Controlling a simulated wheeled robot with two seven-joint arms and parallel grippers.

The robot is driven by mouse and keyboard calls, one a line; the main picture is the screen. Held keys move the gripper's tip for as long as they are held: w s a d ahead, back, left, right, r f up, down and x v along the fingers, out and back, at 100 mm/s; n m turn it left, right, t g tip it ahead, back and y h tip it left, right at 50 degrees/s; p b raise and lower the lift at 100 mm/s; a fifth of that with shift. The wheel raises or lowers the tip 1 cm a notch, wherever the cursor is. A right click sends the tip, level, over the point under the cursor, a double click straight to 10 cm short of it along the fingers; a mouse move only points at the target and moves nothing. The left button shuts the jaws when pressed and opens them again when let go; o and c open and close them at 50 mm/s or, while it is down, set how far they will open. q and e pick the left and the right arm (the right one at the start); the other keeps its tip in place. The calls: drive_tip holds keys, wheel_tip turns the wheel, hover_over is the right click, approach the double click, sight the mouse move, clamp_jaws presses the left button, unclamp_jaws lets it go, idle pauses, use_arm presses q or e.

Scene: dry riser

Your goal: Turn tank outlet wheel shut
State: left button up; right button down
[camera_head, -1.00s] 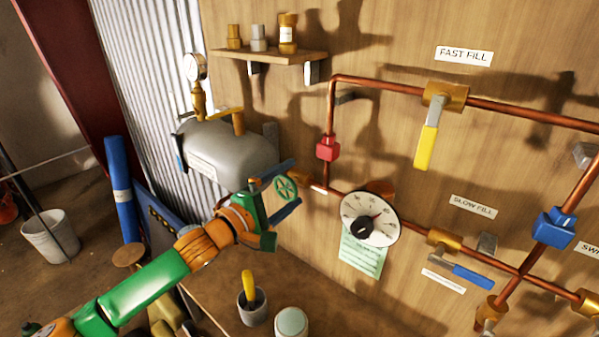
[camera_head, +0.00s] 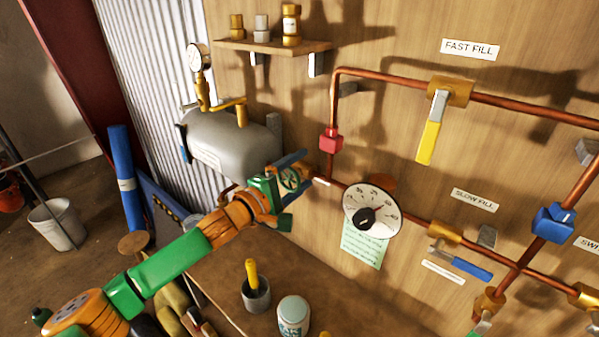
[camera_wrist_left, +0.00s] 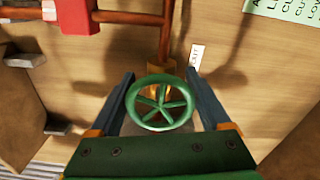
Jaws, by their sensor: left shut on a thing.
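The tank outlet wheel (camera_head: 290,179) is a small green spoked handwheel on the pipe at the right end of the grey tank (camera_head: 232,143). In the left wrist view the wheel (camera_wrist_left: 160,104) sits between two dark fingers, one on each side of its rim. My left gripper (camera_head: 296,177) is shut on the wheel. In the head view the gripper partly hides the wheel and the pipe behind it. The wheel's brass stem shows behind it in the wrist view. My right gripper is in neither view.
A round dial (camera_head: 372,212) and a red fitting (camera_head: 331,140) on copper pipe are right of the gripper. A shelf (camera_head: 275,46) hangs above the tank. A cup with a yellow-handled tool (camera_head: 256,297) and a pale jar (camera_head: 293,316) stand below.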

sight(287, 182)
use_arm(q)
drive_tip(key=shift+m, duration=0.3)
drive_tip(key=shift+f+m, duration=0.1)
drive_tip(key=shift+m, duration=3)
drive_tip(key=o, duration=1.2)
drive_tip(key=shift+s+a+f, duration=0.1)
drive_tip(key=shift+a, duration=0.05)
drive_tip(key=b+v, duration=0.2)
drive_tip(key=v, duration=0.4)
drive_tip(key=shift+b, duration=0.35)
drive_tip(key=shift+s+a, duration=0.2)
drive_tip(key=shift+s, duration=0.1)
